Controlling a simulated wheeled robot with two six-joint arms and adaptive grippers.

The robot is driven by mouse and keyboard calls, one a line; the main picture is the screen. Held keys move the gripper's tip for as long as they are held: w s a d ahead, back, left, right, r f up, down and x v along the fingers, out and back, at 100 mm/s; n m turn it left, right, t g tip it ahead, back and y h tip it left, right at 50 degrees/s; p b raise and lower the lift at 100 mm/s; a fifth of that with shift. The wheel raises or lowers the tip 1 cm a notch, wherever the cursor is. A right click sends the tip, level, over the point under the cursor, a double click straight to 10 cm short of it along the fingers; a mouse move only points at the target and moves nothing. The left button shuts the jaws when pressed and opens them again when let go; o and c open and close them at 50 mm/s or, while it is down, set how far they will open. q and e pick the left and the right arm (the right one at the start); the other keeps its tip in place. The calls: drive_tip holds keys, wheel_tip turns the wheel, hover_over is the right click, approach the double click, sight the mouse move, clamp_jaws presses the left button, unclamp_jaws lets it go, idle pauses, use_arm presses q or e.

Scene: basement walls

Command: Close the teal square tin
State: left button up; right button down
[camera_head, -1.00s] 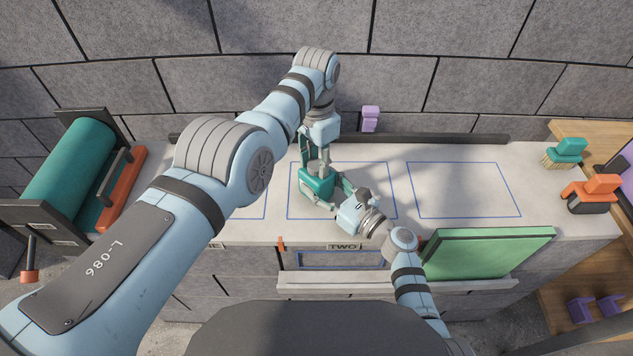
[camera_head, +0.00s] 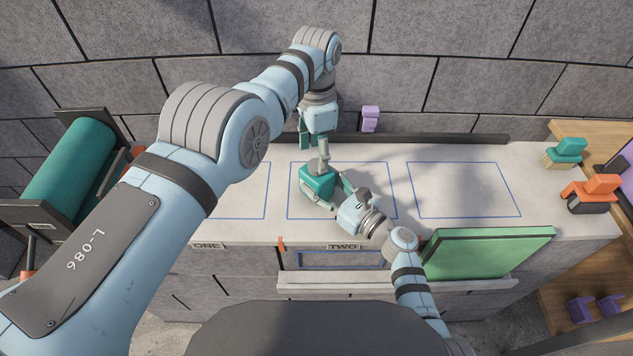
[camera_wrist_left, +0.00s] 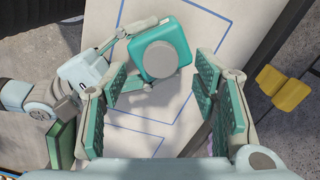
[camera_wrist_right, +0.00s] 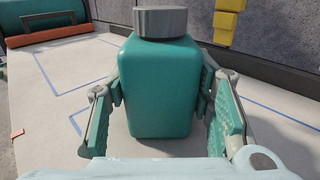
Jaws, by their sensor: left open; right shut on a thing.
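The teal square tin (camera_head: 315,184) stands upright on the counter inside the middle blue outline. A round grey cap (camera_wrist_right: 160,22) sits on its top; I cannot tell how tightly. The cap also shows in the left wrist view (camera_wrist_left: 157,60). My right gripper (camera_wrist_right: 160,95) is shut on the tin's body, a finger on each of two opposite sides. My left gripper (camera_head: 314,148) is open above the tin, pointing down and apart from the cap. In the left wrist view its spread fingers (camera_wrist_left: 155,90) are empty.
A green panel (camera_head: 488,252) leans at the counter's front right. A dark rail (camera_head: 430,138) and a small lavender object (camera_head: 370,117) are behind. A teal roller (camera_head: 72,172) stands left. The right blue outline (camera_head: 464,190) is empty.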

use_arm(q)
wheel_tip(320, 180, up, 9)
drive_tip(key=shift+f, duration=0.15)
use_arm(e)
drive_tip(key=c, duration=0.7)
unclamp_jaws()
drive_tip(key=v, duration=1.2)
use_arm(q)
drive_tip(key=shift+a+f, duration=0.1)
use_arm(e)
drive_tip(key=shift+a, duration=0.1)
